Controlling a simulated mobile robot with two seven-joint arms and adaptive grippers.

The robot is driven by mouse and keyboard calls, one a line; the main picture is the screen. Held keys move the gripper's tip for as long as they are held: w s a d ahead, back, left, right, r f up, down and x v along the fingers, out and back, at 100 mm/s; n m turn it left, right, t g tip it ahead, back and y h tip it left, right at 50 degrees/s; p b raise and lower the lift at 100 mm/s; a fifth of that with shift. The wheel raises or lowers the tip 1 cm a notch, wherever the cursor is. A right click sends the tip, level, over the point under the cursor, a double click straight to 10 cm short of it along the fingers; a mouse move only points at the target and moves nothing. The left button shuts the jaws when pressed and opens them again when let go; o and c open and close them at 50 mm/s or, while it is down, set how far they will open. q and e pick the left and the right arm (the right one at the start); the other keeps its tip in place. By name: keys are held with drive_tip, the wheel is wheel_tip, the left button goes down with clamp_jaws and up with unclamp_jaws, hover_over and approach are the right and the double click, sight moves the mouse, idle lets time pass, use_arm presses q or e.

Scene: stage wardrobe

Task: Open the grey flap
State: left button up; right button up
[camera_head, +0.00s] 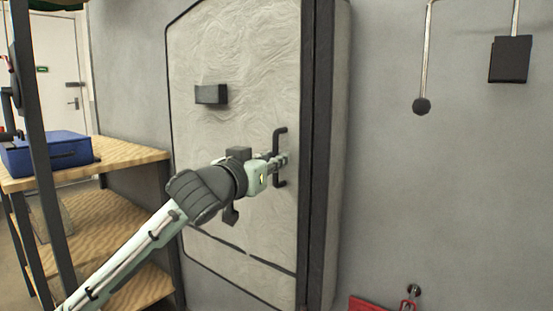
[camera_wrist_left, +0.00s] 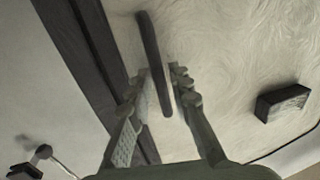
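The grey flap (camera_head: 235,50) is a tall, pale, swirl-textured panel with a dark edge on the wall, and it looks shut. A dark upright bar handle (camera_head: 281,133) is on its right side. My left gripper (camera_head: 279,161) is at the middle of this handle. In the left wrist view the handle (camera_wrist_left: 150,45) runs between the two fingers of my left gripper (camera_wrist_left: 160,80). The fingers stand apart with visible gaps beside the bar, so the gripper looks open around it. My right gripper is in no view.
Dark blocks stick out of the panel, one at the upper left (camera_head: 211,94). A wooden shelf unit (camera_head: 125,152) with a blue box (camera_head: 50,150) stands at left. A ball-ended rod (camera_head: 422,105) and a black box (camera_head: 510,59) hang at right. Something red (camera_head: 368,303) is at bottom.

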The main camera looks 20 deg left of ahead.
use_arm(q)
drive_tip(key=shift+w+d, duration=0.1)
drive_tip(key=shift+w, duration=0.35)
drive_tip(key=shift+c, duration=0.6)
clamp_jaws()
